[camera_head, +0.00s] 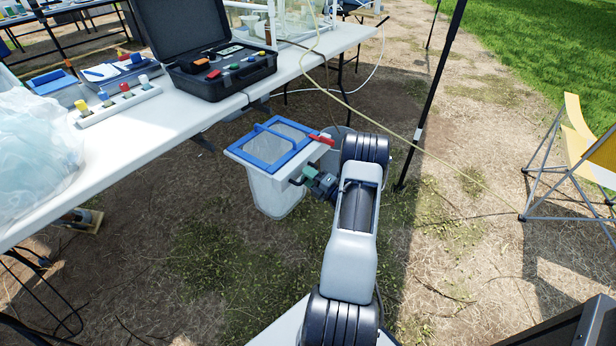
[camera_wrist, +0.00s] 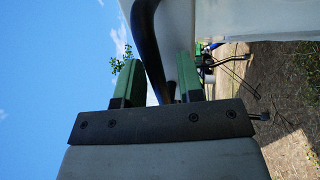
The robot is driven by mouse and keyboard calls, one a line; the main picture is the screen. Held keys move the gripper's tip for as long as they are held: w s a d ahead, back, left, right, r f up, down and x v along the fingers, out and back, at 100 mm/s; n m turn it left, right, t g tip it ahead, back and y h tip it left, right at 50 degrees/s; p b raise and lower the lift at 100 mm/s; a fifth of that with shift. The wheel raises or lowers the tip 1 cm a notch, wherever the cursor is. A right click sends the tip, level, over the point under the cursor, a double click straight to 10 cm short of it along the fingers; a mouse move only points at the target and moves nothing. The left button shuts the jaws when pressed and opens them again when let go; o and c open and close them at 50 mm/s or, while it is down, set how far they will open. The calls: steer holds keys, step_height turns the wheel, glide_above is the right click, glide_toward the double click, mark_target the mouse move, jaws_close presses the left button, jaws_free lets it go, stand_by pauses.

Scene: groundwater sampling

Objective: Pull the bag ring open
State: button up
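A blue rectangular bag ring (camera_head: 262,125) lies flat on top of a translucent white bin (camera_head: 272,192), beside the table. It has a cross bar, and a red tab (camera_head: 322,139) sticks out at its right corner. My gripper (camera_head: 306,174) is at the bin's right side, below the rim and below the red tab. In the wrist view its two green fingers (camera_wrist: 158,70) stand apart, with a dark curved bar (camera_wrist: 150,45) between them. A gap shows between the left finger and the bar; whether the right finger touches it I cannot tell. A pale surface fills the upper right there.
A long white table (camera_head: 150,130) carries an open black case (camera_head: 220,75), a sample rack (camera_head: 118,106) and a clear plastic bag (camera_head: 38,150). A dark canopy pole (camera_head: 430,95) and a yellow folding chair (camera_head: 585,140) stand to the right. A thin hose crosses behind my arm.

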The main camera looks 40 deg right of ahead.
steer(key=shift+o, duration=0.3)
steer(key=shift+d, duration=0.1)
steer(key=p+v, duration=0.2)
steer(key=v, duration=1.2)
steer(key=shift+w+r, duration=0.1)
steer(key=shift+r, duration=0.1)
steer(key=w+a+r+n+g+y+p, duration=0.25)
steer(key=a+r+n+g+p, duration=0.45)
steer(key=a+r+n, duration=0.45)
steer(key=w+a+r+n+g+y+p, duration=0.2)
steer(key=a+r+n+g+y+p, duration=0.25)
steer(key=a+r+n+g, duration=0.6)
steer(key=s+a+r+n+h+p, duration=0.3)
steer(key=r+n+h+p, duration=0.1)
steer(key=r+n, duration=0.4)
steer(key=s+a+r+n+t+h+p, duration=0.1)
steer(key=s+a+r+n+h+p, duration=0.2)
steer(key=r+n, duration=0.6)
steer(key=s+a+r+n+h+p, duration=0.3)
steer(key=r+n, duration=0.5)
steer(key=n, duration=0.4)
steer(key=a+h+p, duration=0.1)
steer(key=h+p, duration=0.1)
steer(key=p, duration=0.1)
steer(key=shift+s+r, duration=0.2)
steer(key=shift+r, duration=0.05)
